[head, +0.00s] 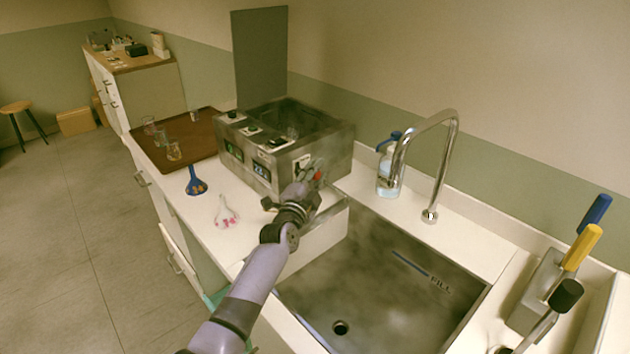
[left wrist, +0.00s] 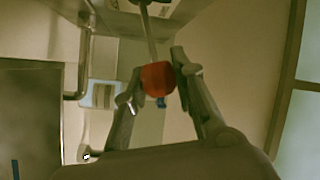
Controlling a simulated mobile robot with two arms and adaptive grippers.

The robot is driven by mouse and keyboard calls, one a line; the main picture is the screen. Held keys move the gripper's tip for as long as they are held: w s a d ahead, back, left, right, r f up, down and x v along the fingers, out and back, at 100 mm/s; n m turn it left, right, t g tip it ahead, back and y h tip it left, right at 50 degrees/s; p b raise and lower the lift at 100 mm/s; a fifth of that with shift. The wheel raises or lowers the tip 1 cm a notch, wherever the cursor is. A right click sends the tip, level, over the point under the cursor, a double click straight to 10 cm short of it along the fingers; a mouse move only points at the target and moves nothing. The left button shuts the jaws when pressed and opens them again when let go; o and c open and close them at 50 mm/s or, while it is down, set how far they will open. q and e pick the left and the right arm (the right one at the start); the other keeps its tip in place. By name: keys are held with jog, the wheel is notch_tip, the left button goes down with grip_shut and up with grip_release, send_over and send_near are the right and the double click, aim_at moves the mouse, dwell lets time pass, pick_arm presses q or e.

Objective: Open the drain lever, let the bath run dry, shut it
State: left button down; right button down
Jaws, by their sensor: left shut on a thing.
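The steel water bath (head: 330,150) stands on the counter behind the sink, with its tall lid panel (head: 260,55) upright at the back. The drain lever's red knob (head: 318,175) shows at the bath's front lower corner. In the left wrist view the red knob (left wrist: 158,78) sits on a thin metal rod (left wrist: 149,38) between my fingers. My left gripper (head: 308,182) is shut on the knob. The bath's inside is partly hidden, so I cannot tell the water level. My right gripper is not in view.
The steel sink (head: 380,290) has a drain hole and lies below the bath. A tall faucet (head: 437,165) and a soap bottle (head: 386,170) stand behind it.

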pick_arm(q)
notch_tip(320, 180, down, 4)
jog(key=m+b, duration=0.1)
jog(key=b, duration=0.1)
jog(key=m+t+h+b, duration=0.1)
jog(key=m+b, duration=0.1)
jog(key=b, duration=0.1)
jog(key=m+h+b, duration=0.1)
jog(key=m+b, duration=0.1)
jog(key=b, duration=0.1)
jog(key=shift+s+d+r+t, duration=0.15)
jog(key=shift+r+t, duration=0.1)
jog(key=shift+t, duration=0.05)
